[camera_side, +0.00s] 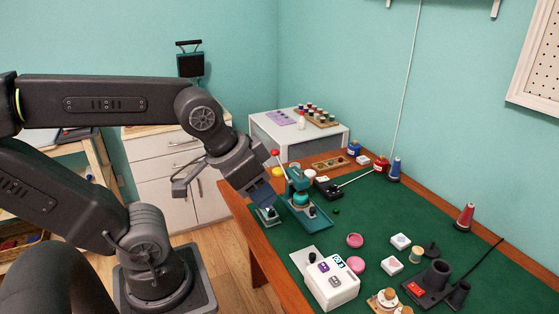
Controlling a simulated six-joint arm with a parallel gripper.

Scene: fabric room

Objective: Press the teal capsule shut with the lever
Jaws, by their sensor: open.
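A teal press (297,178) stands on a teal base plate near the left edge of the green table top. A thin lever rises to its upper left and ends in a red knob (275,152). The teal capsule (301,198) appears as a rounded teal piece under the press head; whether its halves are joined is too small to tell. My gripper (267,205) is open just left of the press, pointing down and to the right. Its fingertips are small and partly unclear, and I cannot tell whether they touch anything.
A white box with buttons (330,285) stands at the front. Pink round dishes (355,240), white square pieces (400,241) and a black holder (430,283) lie to the right. Thread cones (464,217) stand along the back edge. Green mat (400,205) is bare mid-table.

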